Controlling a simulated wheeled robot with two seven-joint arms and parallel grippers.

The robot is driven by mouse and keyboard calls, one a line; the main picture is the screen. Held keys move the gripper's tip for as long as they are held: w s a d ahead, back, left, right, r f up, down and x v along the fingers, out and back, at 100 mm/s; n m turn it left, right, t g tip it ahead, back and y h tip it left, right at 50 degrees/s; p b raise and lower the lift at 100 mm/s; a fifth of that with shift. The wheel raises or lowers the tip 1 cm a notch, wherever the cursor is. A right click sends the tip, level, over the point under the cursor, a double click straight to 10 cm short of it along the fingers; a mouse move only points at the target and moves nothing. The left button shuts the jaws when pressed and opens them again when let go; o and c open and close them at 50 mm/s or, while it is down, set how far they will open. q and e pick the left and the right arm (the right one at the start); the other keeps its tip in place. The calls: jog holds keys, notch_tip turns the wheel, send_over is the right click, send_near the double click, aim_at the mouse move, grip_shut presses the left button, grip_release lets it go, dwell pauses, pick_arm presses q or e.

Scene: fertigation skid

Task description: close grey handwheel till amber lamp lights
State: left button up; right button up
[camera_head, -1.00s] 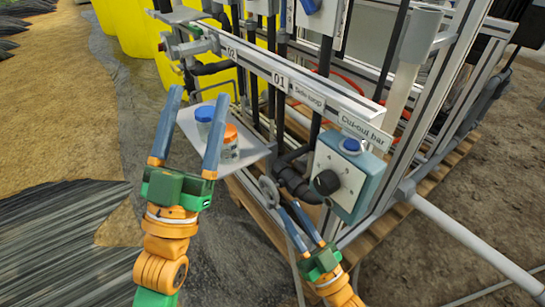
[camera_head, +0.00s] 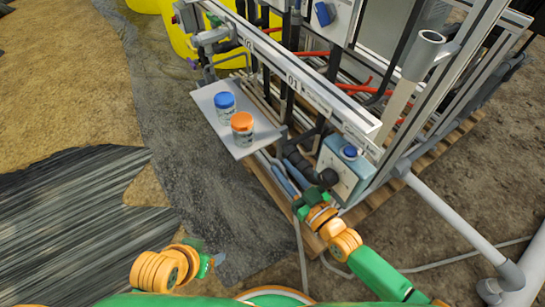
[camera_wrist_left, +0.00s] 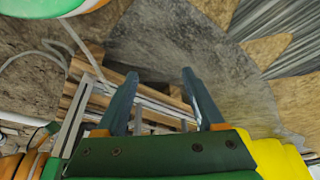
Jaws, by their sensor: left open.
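My right gripper (camera_head: 283,175) reaches in low at the front of the skid, beside the dark pipework (camera_head: 300,160). Its two blue fingers point away from the camera, and I cannot tell whether they are shut on anything. The grey handwheel cannot be made out now; that spot is behind or between the fingers. My left gripper (camera_head: 218,259) is low at the left, foreshortened and apart from the skid. In the left wrist view it (camera_wrist_left: 160,92) is open and empty. No lit amber lamp can be made out.
A grey shelf (camera_head: 218,128) carries a blue-capped jar (camera_head: 225,107) and an orange-capped jar (camera_head: 242,128). A grey-blue box (camera_head: 348,176) with a blue button (camera_head: 349,152) stands right of my right gripper. A pale pipe (camera_head: 455,220) runs along the right.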

aim_at(274, 159)
jog(key=b+x, duration=0.1)
jog(key=x, duration=0.4)
jog(key=shift+b, duration=0.3)
pick_arm(q)
jog(key=w+d+r+t+h, duration=0.1)
jog(key=w+d+r+t, duration=0.2)
jog(key=w+r+t, duration=0.4)
jog(key=shift+w+r+t+h, duration=0.3)
jog(key=shift+w+r, duration=0.1)
jog(key=shift+w, duration=1.65)
pick_arm(e)
jog(key=shift+w+a, duration=0.1)
jog(key=shift+w, duration=0.05)
pick_arm(q)
jog(key=shift+d, duration=0.1)
pick_arm(e)
grip_shut()
